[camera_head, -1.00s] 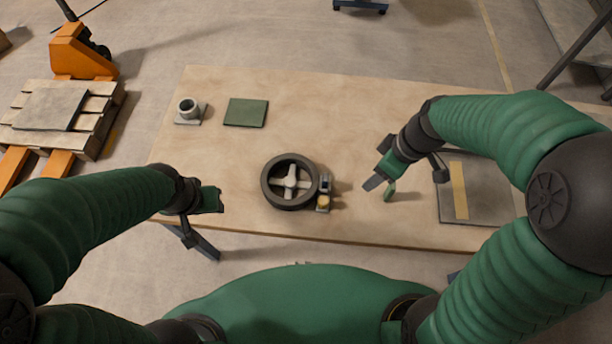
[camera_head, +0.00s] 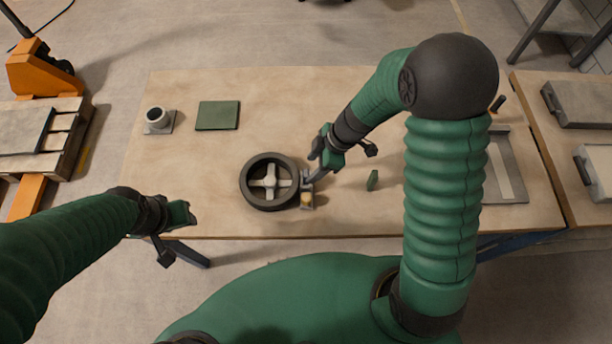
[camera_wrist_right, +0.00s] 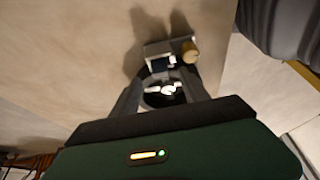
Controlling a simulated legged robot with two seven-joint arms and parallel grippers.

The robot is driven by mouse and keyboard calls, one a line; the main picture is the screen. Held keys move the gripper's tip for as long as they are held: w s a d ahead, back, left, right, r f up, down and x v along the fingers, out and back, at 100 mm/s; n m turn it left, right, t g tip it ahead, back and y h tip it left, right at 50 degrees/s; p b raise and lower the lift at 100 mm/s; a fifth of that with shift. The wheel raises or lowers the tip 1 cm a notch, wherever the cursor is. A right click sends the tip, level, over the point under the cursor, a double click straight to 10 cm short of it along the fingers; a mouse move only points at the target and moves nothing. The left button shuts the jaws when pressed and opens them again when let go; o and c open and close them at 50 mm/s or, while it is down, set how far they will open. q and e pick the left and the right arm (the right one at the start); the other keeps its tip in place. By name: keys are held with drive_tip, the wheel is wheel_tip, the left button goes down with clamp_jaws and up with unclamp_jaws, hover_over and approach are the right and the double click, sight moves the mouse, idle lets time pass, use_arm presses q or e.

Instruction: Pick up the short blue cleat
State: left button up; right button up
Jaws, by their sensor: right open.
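A small grey fixture (camera_head: 307,199) with a yellowish knob stands on the table against the right side of a dark round ring with a pale cross (camera_head: 269,181). In the right wrist view the fixture (camera_wrist_right: 155,50) shows a brass knob and a small dark bluish patch (camera_wrist_right: 160,65); I cannot tell surely whether this patch is the short blue cleat. My right gripper (camera_head: 313,181) is open over the fixture, its fingers (camera_wrist_right: 162,88) on either side of the view of the ring, with nothing seen between them. My left gripper (camera_head: 188,215) hangs near the table's front left edge; its jaws are unclear.
A small green upright piece (camera_head: 372,180) stands right of the ring. A grey pipe flange (camera_head: 158,121) and a green plate (camera_head: 217,115) lie at the back left. A grey tray (camera_head: 509,170) lies at the right. The wooden table (camera_head: 270,100) is clear at the back middle.

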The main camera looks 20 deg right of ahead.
sight(307, 173)
drive_tip(key=x, duration=0.3)
drive_tip(key=shift+w+a+f, duration=0.2)
drive_tip(key=shift+a+f, duration=0.1)
drive_tip(key=shift+f, duration=0.05)
drive_tip(key=shift+s+d, duration=0.1)
clamp_jaws()
